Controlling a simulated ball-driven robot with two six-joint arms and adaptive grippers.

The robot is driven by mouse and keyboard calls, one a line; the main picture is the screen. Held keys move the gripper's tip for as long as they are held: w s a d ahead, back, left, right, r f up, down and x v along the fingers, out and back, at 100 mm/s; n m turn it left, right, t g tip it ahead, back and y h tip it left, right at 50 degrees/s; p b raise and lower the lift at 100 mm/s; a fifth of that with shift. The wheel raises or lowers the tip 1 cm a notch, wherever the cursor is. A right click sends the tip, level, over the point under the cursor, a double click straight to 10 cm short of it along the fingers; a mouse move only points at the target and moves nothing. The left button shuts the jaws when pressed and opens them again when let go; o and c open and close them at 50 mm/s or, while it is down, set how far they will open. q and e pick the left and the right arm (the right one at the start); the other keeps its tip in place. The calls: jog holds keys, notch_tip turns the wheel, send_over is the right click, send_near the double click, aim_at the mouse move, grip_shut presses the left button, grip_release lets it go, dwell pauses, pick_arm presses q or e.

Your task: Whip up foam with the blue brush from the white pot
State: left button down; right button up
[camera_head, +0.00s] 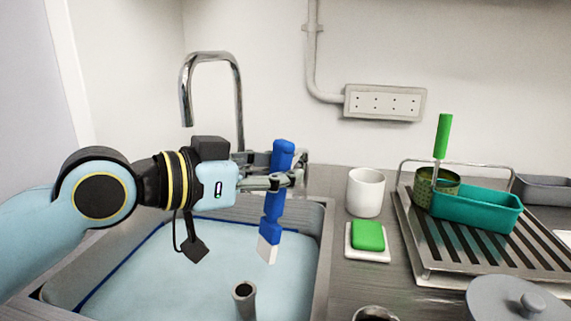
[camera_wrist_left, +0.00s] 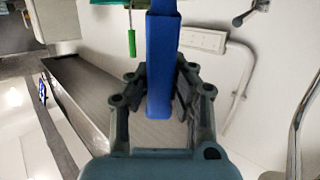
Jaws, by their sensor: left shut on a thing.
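My left gripper (camera_head: 279,180) is shut on the blue brush (camera_head: 273,204), which hangs upright with its pale bristles (camera_head: 267,250) pointing down over the sink. The brush handle also shows between the fingers in the left wrist view (camera_wrist_left: 163,70). The white pot (camera_head: 366,192) stands on the counter to the right of the sink, apart from the brush. The sink (camera_head: 150,265) is filled with pale blue liquid, and the bristles appear above its surface. My right gripper is not in view.
A green sponge (camera_head: 368,235) lies on a white dish in front of the pot. A draining rack (camera_head: 480,262) at right holds a teal tray (camera_head: 478,210) and a patterned pot with a green-handled brush (camera_head: 443,137). A faucet (camera_head: 238,90) rises behind the sink. A grey lid (camera_head: 515,298) is at front right.

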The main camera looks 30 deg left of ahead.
pick_arm(q)
jog(key=w+a+f+n+t+y+p, duration=0.1)
jog(key=w+a+f+n+y+p, duration=0.15)
jog(key=a+n+y+p, duration=0.45)
jog(key=s+a+r+n+g+y+p, duration=0.1)
jog(key=s+a+r+n+y+p, duration=0.25)
jog(key=p, duration=0.85)
notch_tip(320, 180, down, 18)
jog(key=a+m+b, duration=0.1)
jog(key=m+b, duration=0.1)
jog(key=b, duration=1.5)
jog(key=shift+w+a+r+y, duration=0.2)
jog(key=shift+w+a+y, duration=0.05)
jog(key=shift+a+y, duration=0.1)
